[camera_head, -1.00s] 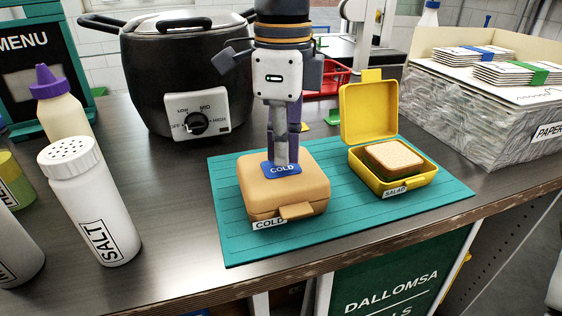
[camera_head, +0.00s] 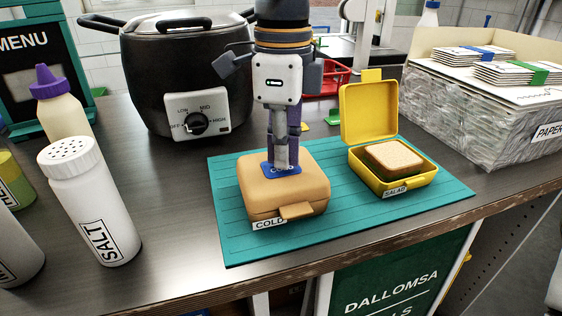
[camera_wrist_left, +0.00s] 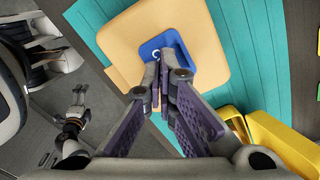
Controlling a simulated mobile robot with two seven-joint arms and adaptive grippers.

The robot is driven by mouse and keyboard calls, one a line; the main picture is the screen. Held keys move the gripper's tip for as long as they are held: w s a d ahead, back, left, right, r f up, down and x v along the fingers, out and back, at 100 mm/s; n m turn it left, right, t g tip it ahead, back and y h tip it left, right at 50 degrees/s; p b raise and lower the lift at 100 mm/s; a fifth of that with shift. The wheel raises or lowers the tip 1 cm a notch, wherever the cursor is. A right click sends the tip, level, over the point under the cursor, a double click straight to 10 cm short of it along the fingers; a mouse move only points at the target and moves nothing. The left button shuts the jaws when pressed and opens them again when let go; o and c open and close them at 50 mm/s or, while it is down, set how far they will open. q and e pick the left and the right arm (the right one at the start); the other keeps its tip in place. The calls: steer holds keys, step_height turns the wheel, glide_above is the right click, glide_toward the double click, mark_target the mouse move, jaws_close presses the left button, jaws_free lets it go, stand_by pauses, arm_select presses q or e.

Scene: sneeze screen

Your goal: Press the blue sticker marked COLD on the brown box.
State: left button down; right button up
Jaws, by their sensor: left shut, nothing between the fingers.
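The brown box (camera_head: 284,191) sits closed on the teal mat (camera_head: 235,245), with a COLD label on its front. The blue sticker (camera_head: 269,171) lies on its lid. My left gripper (camera_head: 281,168) is shut and empty, pointing down, with its fingertips at the sticker and hiding part of its lettering. Whether the tips touch the sticker or hover just over it, I cannot tell. In the left wrist view the sticker (camera_wrist_left: 176,47) lies on the box lid (camera_wrist_left: 210,62), and the gripper's tips (camera_wrist_left: 164,58) overlap its lower left part. My right gripper is not in view.
An open yellow box (camera_head: 385,188) labelled SALAD, with a sandwich (camera_head: 393,158) in it, stands right of the brown box. A black cooker (camera_head: 165,75) stands behind on the left. A salt shaker (camera_head: 88,205) stands at the left. A paper carton (camera_head: 478,110) is at right.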

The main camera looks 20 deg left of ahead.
arm_select(q)
steer(key=shift+f, duration=0.5)
stand_by(0.8)
steer(key=shift+r, duration=2.55)
